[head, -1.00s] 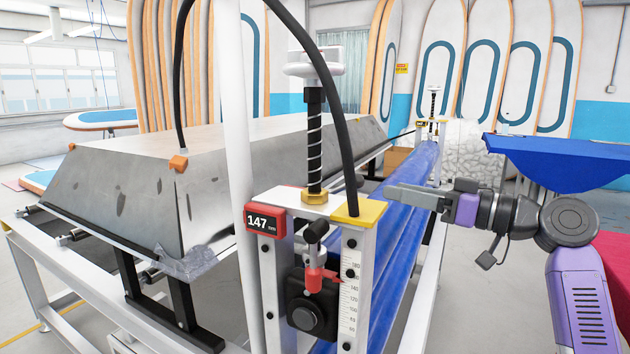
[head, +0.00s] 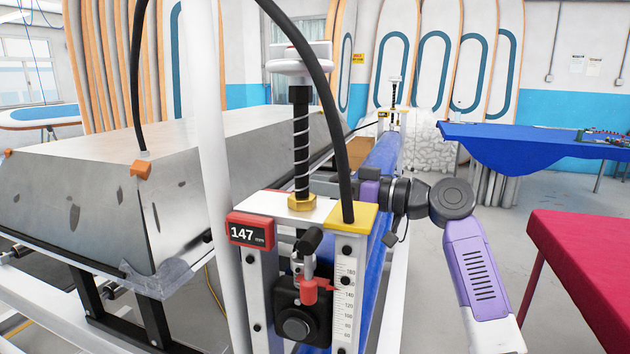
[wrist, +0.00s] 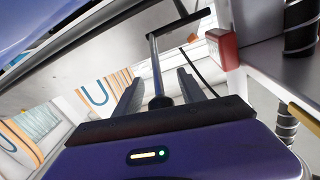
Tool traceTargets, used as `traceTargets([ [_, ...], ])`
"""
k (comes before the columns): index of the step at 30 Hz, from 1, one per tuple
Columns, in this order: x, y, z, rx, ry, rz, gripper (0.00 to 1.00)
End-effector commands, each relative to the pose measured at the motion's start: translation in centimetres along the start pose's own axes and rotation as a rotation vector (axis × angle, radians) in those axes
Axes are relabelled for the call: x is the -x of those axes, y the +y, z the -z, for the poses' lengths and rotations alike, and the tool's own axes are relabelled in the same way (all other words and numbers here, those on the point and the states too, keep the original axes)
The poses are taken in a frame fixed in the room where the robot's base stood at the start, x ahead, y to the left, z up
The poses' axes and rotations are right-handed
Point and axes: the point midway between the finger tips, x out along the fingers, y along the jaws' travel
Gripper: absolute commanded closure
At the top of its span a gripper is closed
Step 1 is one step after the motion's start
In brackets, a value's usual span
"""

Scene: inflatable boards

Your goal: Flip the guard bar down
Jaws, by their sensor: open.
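A thin dark bar (head: 362,128), which looks like the guard bar, runs along the near side of the grey slab in the head view. It is partly hidden by the black hose and the clamp post. In the wrist view a black crossbar (wrist: 181,25) on a slim post (wrist: 157,72) stands ahead of my gripper (wrist: 159,90). The post appears between the two spread fingers; I cannot tell whether they touch it. My gripper (head: 325,186) is open and partly hidden behind the hose and threaded screw in the head view.
The clamp post with a red 147 mm display (head: 250,233) and threaded screw (head: 301,150) stands close in front. Blue rollers (head: 381,156) run behind it. A red-covered table (head: 585,250) and blue-covered table (head: 510,145) stand right. Floor between them is clear.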

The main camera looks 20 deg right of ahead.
Motion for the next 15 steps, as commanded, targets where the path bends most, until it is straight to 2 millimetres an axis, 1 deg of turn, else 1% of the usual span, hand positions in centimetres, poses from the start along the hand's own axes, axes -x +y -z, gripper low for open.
traceTargets([
  [3, -0.54, 0.01, 0.01, 0.001, -0.001, 0.0, 0.53],
  [10, -0.6, 0.03, -0.03, 0.0, 0.0, -0.001, 0.53],
  [11, -0.6, 0.03, -0.03, 0.0, 0.0, -0.001, 0.55],
  [15, -0.58, 0.02, -0.03, 0.0, 0.0, -0.001, 0.82],
])
